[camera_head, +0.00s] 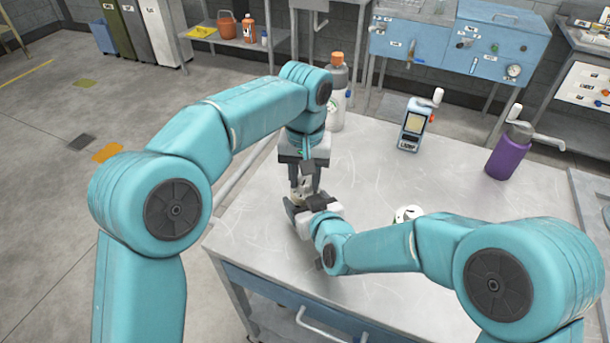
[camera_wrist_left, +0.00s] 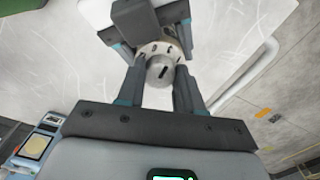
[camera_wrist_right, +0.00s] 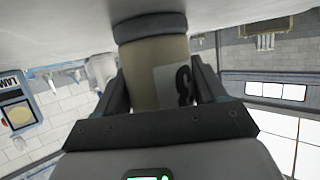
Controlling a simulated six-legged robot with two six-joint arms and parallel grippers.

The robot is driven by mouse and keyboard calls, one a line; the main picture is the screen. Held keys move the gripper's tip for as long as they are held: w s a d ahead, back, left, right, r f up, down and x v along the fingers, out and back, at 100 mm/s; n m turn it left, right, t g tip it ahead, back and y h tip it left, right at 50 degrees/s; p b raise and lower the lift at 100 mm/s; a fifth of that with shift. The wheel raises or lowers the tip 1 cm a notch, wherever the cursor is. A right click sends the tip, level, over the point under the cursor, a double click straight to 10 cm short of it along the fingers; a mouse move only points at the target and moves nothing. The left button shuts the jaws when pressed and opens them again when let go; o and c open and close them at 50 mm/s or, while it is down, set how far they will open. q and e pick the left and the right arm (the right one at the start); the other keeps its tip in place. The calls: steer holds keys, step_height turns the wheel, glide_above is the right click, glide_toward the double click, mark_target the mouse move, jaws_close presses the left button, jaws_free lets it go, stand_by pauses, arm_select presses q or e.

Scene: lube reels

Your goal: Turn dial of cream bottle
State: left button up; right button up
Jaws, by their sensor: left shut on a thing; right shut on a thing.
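The cream bottle (camera_wrist_right: 148,72) stands on the metal table (camera_head: 380,180). The right wrist view shows its cream body with a pale label and a dark mark. In the left wrist view its round top dial (camera_wrist_left: 160,70) shows a ring of dark marks and a grey knob with a dark slot. My left gripper (camera_head: 303,190) points down from above, shut on the dial. My right gripper (camera_head: 299,206) comes in low from the side, shut on the body. In the head view the two grippers hide most of the bottle.
A grey bottle with an orange cap (camera_head: 336,100) stands behind my left gripper. A blue device with a screen (camera_head: 413,128) and a purple bottle (camera_head: 507,157) stand farther right. A small white round thing (camera_head: 407,213) lies behind my right forearm. The table's middle is clear.

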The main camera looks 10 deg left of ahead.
mark_target(305, 181)
stand_by(0.3)
arm_select(q)
steer(key=o, duration=0.8)
steer(key=shift+r, duration=0.1)
step_height(305, 181, up, 12)
steer(key=shift+f, duration=0.1)
arm_select(e)
steer(key=o, duration=1.3)
